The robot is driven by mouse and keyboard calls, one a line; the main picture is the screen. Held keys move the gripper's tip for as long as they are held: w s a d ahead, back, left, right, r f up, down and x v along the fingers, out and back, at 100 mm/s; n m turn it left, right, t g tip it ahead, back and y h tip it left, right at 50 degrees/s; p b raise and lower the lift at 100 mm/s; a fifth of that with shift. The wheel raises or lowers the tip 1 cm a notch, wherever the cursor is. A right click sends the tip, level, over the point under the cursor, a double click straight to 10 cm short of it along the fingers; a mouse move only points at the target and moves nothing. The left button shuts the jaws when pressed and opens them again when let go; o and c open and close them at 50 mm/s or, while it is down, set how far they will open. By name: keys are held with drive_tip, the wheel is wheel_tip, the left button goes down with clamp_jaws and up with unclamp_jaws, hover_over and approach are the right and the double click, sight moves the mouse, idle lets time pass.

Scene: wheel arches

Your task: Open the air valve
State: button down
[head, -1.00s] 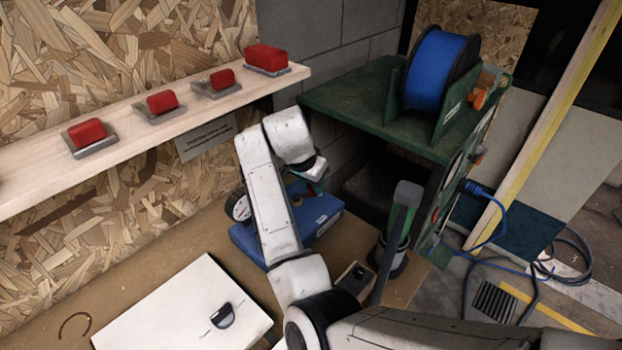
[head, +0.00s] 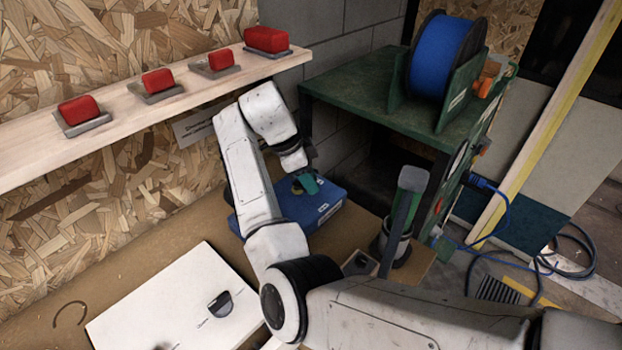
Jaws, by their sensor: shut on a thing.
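The blue box (head: 318,212) sits on the brown bench, below the white end of my arm. A small teal piece (head: 305,183), apparently the air valve's handle, shows at the top of this box, with a dark round knob (head: 296,189) beside it. My gripper (head: 306,169) points down over the box and is shut on the teal handle. The fingertips are small and partly hidden, so the exact contact is unclear. My forearm covers the left part of the box, and the round gauge there is hidden.
A wooden shelf (head: 30,166) with several red blocks runs along the wall at left. A green stand (head: 350,84) with a blue spool (head: 440,56) is at right. A white board (head: 175,310) lies at the front. A dark upright post (head: 402,215) stands right of the box.

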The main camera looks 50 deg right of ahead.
drive_tip(key=shift+a+m, duration=0.2)
drive_tip(key=shift+m, duration=0.3)
drive_tip(key=c, duration=0.9)
unclamp_jaws()
